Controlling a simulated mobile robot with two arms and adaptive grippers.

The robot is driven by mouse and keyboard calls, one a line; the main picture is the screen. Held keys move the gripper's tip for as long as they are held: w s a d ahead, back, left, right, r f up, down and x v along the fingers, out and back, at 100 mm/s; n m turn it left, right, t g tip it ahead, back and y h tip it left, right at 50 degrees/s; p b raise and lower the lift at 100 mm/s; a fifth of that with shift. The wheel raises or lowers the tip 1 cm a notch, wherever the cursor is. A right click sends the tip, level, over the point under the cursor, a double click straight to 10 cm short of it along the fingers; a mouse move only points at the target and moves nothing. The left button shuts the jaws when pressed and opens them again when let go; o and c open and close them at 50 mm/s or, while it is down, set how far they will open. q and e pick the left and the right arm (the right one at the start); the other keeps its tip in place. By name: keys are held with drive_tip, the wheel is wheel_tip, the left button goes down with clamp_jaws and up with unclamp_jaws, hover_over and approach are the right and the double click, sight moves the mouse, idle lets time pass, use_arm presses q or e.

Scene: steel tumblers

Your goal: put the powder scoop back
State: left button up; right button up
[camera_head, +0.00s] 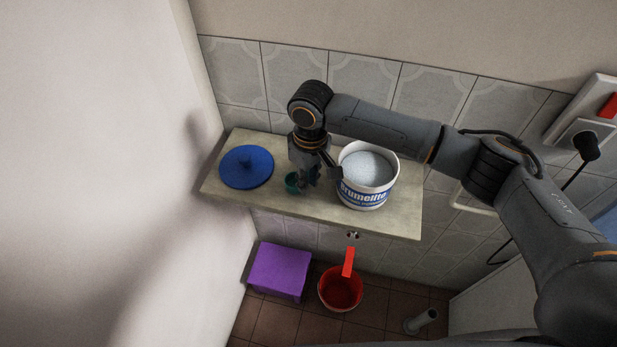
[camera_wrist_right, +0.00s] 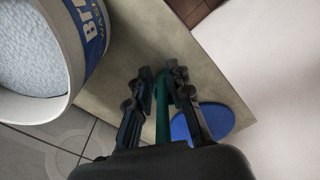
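The powder scoop (camera_head: 292,183) is teal, with its cup just left of my right gripper's fingertips over the shelf. In the right wrist view its green handle (camera_wrist_right: 162,118) runs between the two fingers. My right gripper (camera_head: 310,181) points down, and its fingers (camera_wrist_right: 159,78) are closed in around the handle. I cannot tell whether the cup touches the shelf. My left gripper is out of view.
A blue round lid (camera_head: 246,167) lies on the left of the shelf (camera_head: 390,223). Below are a purple stool (camera_head: 280,270) and a red bucket (camera_head: 340,290). A tiled wall (camera_head: 300,75) stands close behind, a white wall at left.

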drive_tip(key=shift+o, duration=0.2)
drive_tip(key=shift+r, duration=0.25)
wheel_tip(320, 180, up, 12)
drive_tip(key=shift+d+f+b, duration=0.1)
drive_tip(key=shift+d+b, duration=0.05)
drive_tip(key=shift+b, duration=0.95)
